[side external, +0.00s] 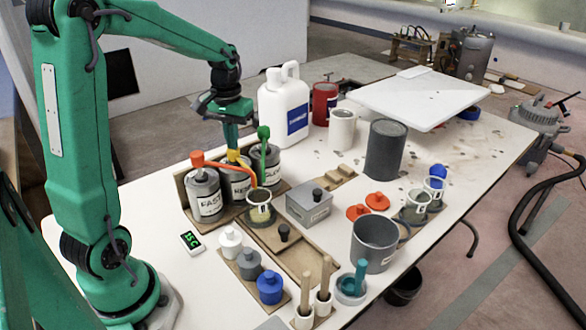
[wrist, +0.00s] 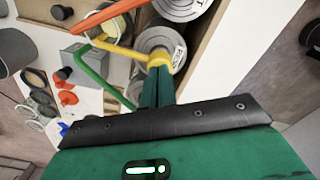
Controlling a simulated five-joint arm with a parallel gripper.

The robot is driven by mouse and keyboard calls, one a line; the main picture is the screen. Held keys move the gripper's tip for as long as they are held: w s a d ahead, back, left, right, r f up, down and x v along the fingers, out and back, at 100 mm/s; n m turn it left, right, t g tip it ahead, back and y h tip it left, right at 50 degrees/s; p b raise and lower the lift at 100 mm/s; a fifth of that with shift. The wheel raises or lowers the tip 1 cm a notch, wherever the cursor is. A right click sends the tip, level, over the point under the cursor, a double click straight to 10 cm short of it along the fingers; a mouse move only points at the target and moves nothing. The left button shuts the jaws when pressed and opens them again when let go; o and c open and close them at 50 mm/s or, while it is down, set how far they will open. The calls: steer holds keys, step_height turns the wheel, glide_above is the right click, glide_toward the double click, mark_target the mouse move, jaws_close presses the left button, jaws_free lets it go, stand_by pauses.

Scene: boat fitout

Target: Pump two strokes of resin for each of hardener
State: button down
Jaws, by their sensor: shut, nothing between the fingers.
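Three grey cans with pumps stand in a row in a wooden rack. The left can, marked FAST (side external: 206,203), has an orange pump (side external: 197,158). The middle can (side external: 238,185), its label partly hidden, has a yellow pump (side external: 233,156). The right can (side external: 265,169) has a green pump (side external: 264,132). A small cup (side external: 258,203) stands in front of them, with the orange spout reaching over it. My gripper (side external: 232,147) points down, shut and empty, at the yellow pump head, which also shows in the wrist view (wrist: 161,60). I cannot tell whether they touch.
A small green-digit display (side external: 191,241) lies left of the cup. A grey box (side external: 309,205) stands to its right. White, grey and blue knobbed pieces (side external: 269,287) sit in front. A white jug (side external: 283,108) stands behind the cans, and a large grey mug (side external: 374,243) at the right.

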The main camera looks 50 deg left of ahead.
steer(key=shift+r, duration=2.05)
steer(key=shift+f, duration=1.9)
steer(key=shift+r, duration=1.9)
